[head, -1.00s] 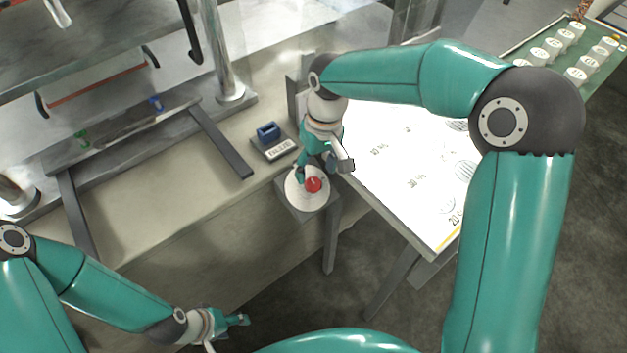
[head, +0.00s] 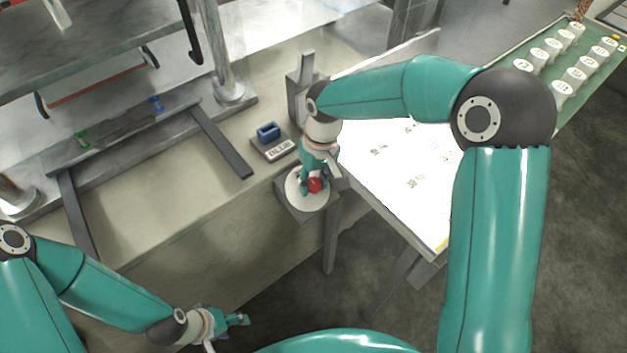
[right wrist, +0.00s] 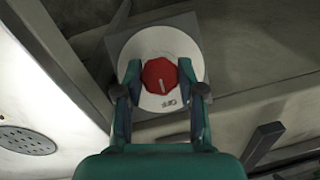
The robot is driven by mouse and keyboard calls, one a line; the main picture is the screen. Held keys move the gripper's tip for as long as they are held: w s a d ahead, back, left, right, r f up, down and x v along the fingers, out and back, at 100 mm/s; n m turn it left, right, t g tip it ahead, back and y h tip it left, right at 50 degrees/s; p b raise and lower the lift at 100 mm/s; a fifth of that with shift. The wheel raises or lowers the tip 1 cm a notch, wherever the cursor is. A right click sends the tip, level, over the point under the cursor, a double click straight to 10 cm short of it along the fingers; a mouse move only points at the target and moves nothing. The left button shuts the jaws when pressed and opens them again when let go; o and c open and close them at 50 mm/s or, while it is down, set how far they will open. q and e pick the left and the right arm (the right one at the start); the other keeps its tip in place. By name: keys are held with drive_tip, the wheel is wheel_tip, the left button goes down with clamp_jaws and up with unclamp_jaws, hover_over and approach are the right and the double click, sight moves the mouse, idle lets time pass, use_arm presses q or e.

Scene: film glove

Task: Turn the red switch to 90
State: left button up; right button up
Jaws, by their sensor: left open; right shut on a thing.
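The red switch (head: 315,185) is a small knob on a round white dial (head: 296,196) at the bench's front edge. In the right wrist view the red switch (right wrist: 160,77) is eight-sided with a pale pointer line, on the white dial (right wrist: 150,48). The pointer line is near upright in that view, tilted slightly. My left gripper (head: 243,319) is open and empty at the lower left.
A blue block (head: 268,131) stands on a labelled grey base left of the dial. A white lit panel (head: 400,185) lies to the right. A green tray with several white round caps (head: 553,45) is at the far right. A metal frame stands on the left.

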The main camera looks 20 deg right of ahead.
drive_tip(key=shift+c, duration=0.7)
drive_tip(key=shift+m, duration=0.3)
drive_tip(key=m+y, duration=0.1)
drive_tip(key=m+y+b, duration=0.1)
drive_tip(key=m, duration=0.1)
drive_tip(key=shift+d+f+m, duration=0.1)
drive_tip(key=shift+d+m, duration=0.1)
drive_tip(key=shift+m, duration=0.1)
drive_tip(key=m+t+y+b, duration=0.1)
drive_tip(key=m+y+b, duration=0.1)
drive_tip(key=m, duration=0.2)
drive_tip(key=shift+d+f, duration=0.1)
drive_tip(key=m+y+b, duration=0.1)
drive_tip(key=m, duration=0.1)
drive_tip(key=m+t+y+b, duration=0.1)
drive_tip(key=m+b, duration=0.1)
drive_tip(key=shift+s+f+t, duration=0.1)
drive_tip(key=shift+t, duration=0.2)
drive_tip(key=shift+s+m+t+y+b, duration=0.15)
drive_tip(key=shift+m+t+b, duration=0.3)
drive_tip(key=shift+m+b, duration=0.5)
drive_tip(key=shift+w+m+t+y+b, duration=0.1)
drive_tip(key=shift+m+t+y+b, duration=0.3)
drive_tip(key=shift+m, duration=0.95)
